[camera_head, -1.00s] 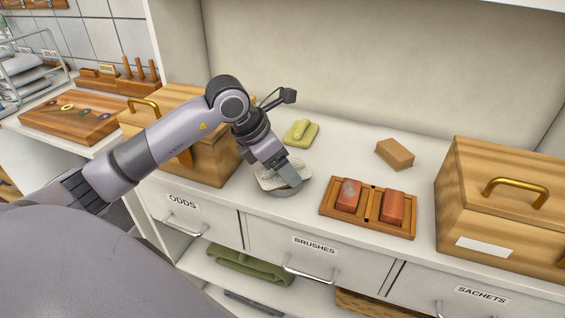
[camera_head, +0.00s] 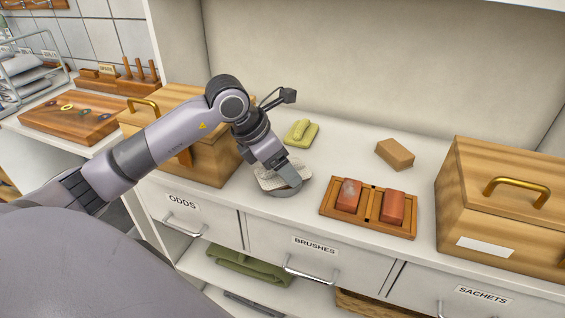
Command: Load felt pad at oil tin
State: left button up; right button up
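My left gripper (camera_head: 284,176) comes down from the upper left and points down at a low round grey tin (camera_head: 273,192) on the white counter. Its grey fingers cover part of the tin and seem to reach its top; whether they touch it is unclear. A pale, speckled flat piece (camera_head: 267,176) shows beside and behind the fingers, over the tin. I cannot tell if it is the felt pad, or whether the fingers hold anything. My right gripper is not in view.
A yellow-green block on a matching cloth (camera_head: 300,133) lies behind the tin. A wooden tray (camera_head: 368,221) with two red blocks and a tan block (camera_head: 395,154) lie to the right. Wooden boxes stand left (camera_head: 205,165) and right (camera_head: 480,210). Drawers line the counter front.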

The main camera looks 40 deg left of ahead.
pick_arm(q)
jog(key=shift+f, duration=0.1)
jog(key=shift+r+p, duration=2.4)
jog(key=shift+r, duration=1.2)
jog(key=shift+f, duration=0.1)
